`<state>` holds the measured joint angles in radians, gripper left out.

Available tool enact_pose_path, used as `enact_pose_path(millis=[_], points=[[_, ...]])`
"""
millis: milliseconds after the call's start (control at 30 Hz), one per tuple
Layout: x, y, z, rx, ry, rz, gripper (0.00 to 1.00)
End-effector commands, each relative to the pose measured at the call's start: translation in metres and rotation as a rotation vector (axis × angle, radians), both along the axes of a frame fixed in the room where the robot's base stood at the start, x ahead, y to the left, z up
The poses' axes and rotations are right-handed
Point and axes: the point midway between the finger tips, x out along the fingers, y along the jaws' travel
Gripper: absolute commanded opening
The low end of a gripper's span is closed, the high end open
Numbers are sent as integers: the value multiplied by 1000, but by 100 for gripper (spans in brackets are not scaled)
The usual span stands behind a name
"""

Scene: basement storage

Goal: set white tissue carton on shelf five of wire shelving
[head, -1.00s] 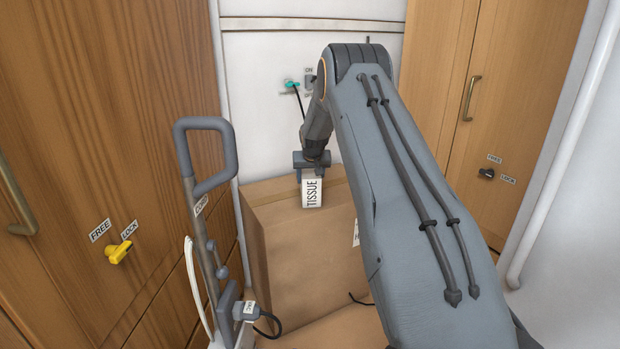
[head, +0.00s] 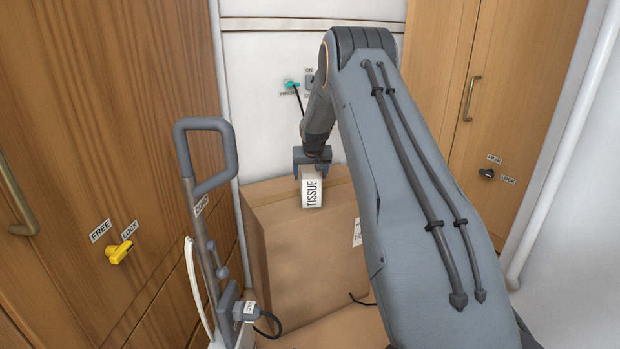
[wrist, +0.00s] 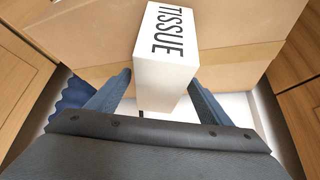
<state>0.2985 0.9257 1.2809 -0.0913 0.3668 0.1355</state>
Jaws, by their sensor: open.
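The white tissue carton (head: 312,191), lettered TISSUE, stands upright on top of a brown cardboard box (head: 300,240). My gripper (head: 312,172) is over the carton from above in the head view. In the wrist view my gripper (wrist: 160,92) is open, with one finger on each side of the white carton (wrist: 163,70). A small gap shows beside the fingers, so it is not closed on the carton. The wire shelving is not in view.
An upright grey-handled appliance (head: 208,220) stands left of the cardboard box. Wooden cabinets (head: 90,120) flank both sides, the left with a yellow latch (head: 119,252).

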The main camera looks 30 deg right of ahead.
Motion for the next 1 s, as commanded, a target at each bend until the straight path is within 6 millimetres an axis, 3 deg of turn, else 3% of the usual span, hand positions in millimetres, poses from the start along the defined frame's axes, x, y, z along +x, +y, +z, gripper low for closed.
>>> enact_pose_path(millis=[200, 400, 767, 867, 1000], points=[[-23, 9, 40, -1, -2, 0, 73], [-39, 15, 66, 0, -1, 0, 73], [-52, 22, 82, 2, 6, 4, 73], [-71, 38, 89, 11, 32, 17, 73], [-131, 81, 103, 32, 113, 57, 73]])
